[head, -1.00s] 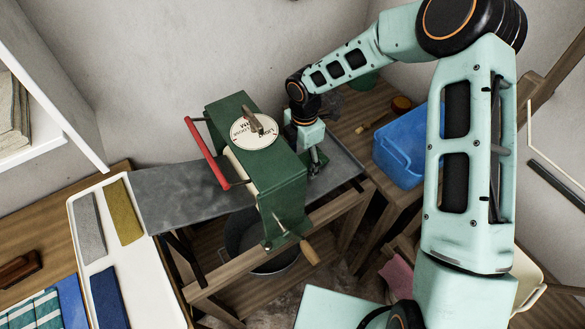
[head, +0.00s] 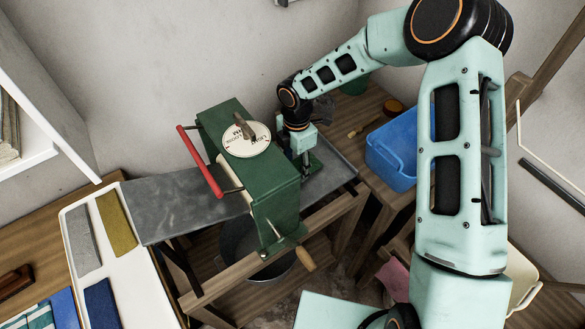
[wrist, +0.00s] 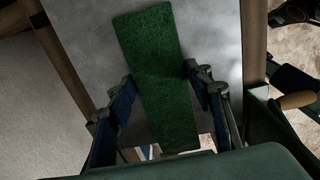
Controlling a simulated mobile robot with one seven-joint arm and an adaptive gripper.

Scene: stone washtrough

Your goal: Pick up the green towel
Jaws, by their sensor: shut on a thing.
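The green towel (wrist: 158,75) is a flat, narrow strip in the wrist view, on the grey metal board (wrist: 85,30). My gripper (wrist: 162,92) has one blue-padded finger on each side of the towel, shut on its width. The near end of the towel reaches toward the bottom of that view. In the head view my gripper (head: 305,160) is low over the right part of the board, just behind the green wringer (head: 270,190). The towel cannot be made out there; the wringer and gripper hide that spot.
The wringer, with a red handle (head: 200,160), stands close to my gripper. A blue tub (head: 393,155) is to the right. A white tray (head: 140,295) with grey, yellow and navy cloths is at left. A dark bucket (head: 240,240) sits below the board.

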